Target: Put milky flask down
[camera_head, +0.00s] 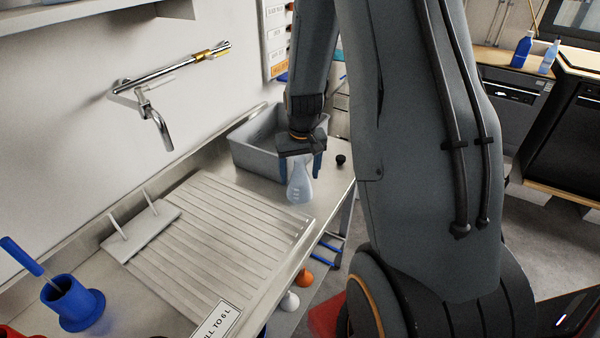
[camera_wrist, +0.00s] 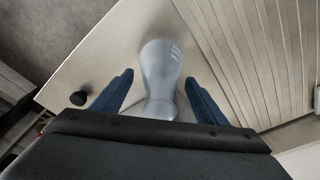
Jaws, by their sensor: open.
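The milky flask (camera_head: 299,186) is pale blue-white and conical. It stands upright on the steel counter, beside the ribbed drainboard. In the wrist view the flask (camera_wrist: 160,68) lies between and ahead of my two blue fingers, with a gap on each side. My gripper (camera_head: 302,164) is above and around the flask's neck. It is open, and the fingers (camera_wrist: 158,97) do not appear to touch the flask. Part of the neck is hidden by my gripper in the head view.
A grey basin (camera_head: 258,150) stands behind the flask. A small black knob (camera_head: 341,159) is on the counter to the right, near the edge. The ribbed drainboard (camera_head: 220,225) is bare. A blue holder (camera_head: 75,305) with a blue-handled tool stands at the lower left. A tap (camera_head: 155,125) is on the wall.

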